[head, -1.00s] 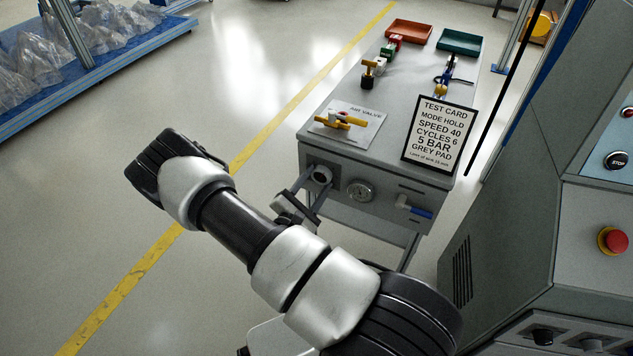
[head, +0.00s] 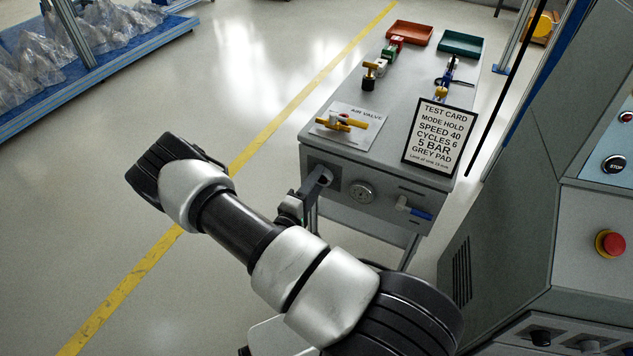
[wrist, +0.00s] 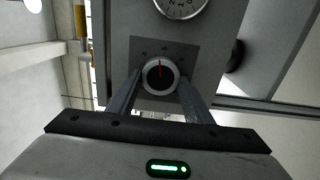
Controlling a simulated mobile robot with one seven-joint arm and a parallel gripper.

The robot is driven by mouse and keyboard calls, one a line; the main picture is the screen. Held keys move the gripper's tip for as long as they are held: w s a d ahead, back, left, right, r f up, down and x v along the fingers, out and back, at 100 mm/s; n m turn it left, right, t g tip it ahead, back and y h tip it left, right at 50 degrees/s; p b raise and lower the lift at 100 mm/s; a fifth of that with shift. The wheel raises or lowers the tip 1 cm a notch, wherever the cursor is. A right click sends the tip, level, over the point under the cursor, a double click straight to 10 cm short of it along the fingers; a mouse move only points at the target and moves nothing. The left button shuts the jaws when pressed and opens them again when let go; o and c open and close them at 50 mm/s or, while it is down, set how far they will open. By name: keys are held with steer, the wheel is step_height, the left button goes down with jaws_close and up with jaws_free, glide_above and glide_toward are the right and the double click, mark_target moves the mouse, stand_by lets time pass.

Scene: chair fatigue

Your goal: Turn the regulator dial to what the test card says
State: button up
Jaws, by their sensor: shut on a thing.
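The regulator dial (wrist: 158,76) is a round black knob with a pale rim and a red pointer line, on a dark square plate. My gripper (wrist: 158,80) is shut on the dial, one finger on each side. In the wrist view the red line points almost straight up; the scale marks are too small to read. In the head view the dial (head: 326,177) sits on the bench's front face, partly behind my gripper (head: 312,184). The test card (head: 437,137) stands on the bench and reads MODE HOLD, SPEED 40, CYCLES 6, 5 BAR, GREY PAD.
A round pressure gauge (head: 361,192) is right of the dial; its reading is not legible. A blue-handled valve (head: 417,212) is further right. On top are the yellow air valve (head: 341,122), an orange tray (head: 409,34) and a green tray (head: 460,43). A grey machine cabinet (head: 520,220) stands right.

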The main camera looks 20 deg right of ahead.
steer(key=shift+m, duration=1)
steer(key=o, duration=1)
steer(key=shift+o, duration=0.2)
steer(key=p+v, duration=0.1)
steer(key=v, duration=1.6)
steer(key=shift+s+a+p, duration=0.2)
steer(key=shift+a+p, duration=0.05)
steer(key=shift+p, duration=0.15)
